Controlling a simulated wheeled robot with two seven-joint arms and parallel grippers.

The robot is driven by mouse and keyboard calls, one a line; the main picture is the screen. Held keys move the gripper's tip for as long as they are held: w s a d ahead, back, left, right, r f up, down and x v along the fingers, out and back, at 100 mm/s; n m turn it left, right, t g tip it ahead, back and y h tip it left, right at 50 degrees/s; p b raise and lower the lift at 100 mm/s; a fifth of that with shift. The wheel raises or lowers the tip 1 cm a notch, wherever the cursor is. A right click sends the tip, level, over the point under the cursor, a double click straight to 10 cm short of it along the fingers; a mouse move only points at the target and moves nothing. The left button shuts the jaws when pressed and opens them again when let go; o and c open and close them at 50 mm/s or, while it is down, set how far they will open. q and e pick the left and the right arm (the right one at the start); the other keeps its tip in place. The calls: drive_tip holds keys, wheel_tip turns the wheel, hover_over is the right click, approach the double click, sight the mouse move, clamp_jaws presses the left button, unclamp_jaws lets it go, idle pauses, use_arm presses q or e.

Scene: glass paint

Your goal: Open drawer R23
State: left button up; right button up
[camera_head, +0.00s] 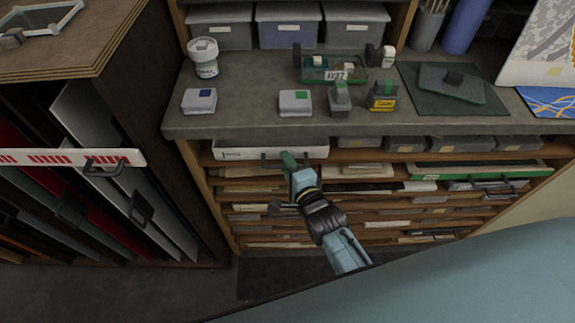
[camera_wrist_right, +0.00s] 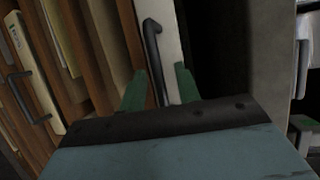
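A white-fronted drawer (camera_head: 240,153) sits at the top left of the rack under the bench, with a dark handle; its small marking is too blurred to confirm as R23. In the right wrist view the white front (camera_wrist_right: 170,35) and its upright-looking dark handle (camera_wrist_right: 153,50) show close up. My right gripper (camera_head: 288,160) is at this handle. In the right wrist view its two green fingers (camera_wrist_right: 161,88) are apart, with the lower handle between them; contact cannot be told. My left gripper is not in view.
The grey bench top (camera_head: 235,122) overhangs the rack and carries a white tub (camera_head: 204,58), stamps and a green tray (camera_head: 345,68). A lower green-fronted drawer (camera_head: 460,170) is at right. A cabinet with a red-striped white panel (camera_head: 60,157) stands at left.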

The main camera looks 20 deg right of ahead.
drive_tip(key=shift+w, duration=0.1)
drive_tip(key=shift+c, duration=0.4)
clamp_jaws()
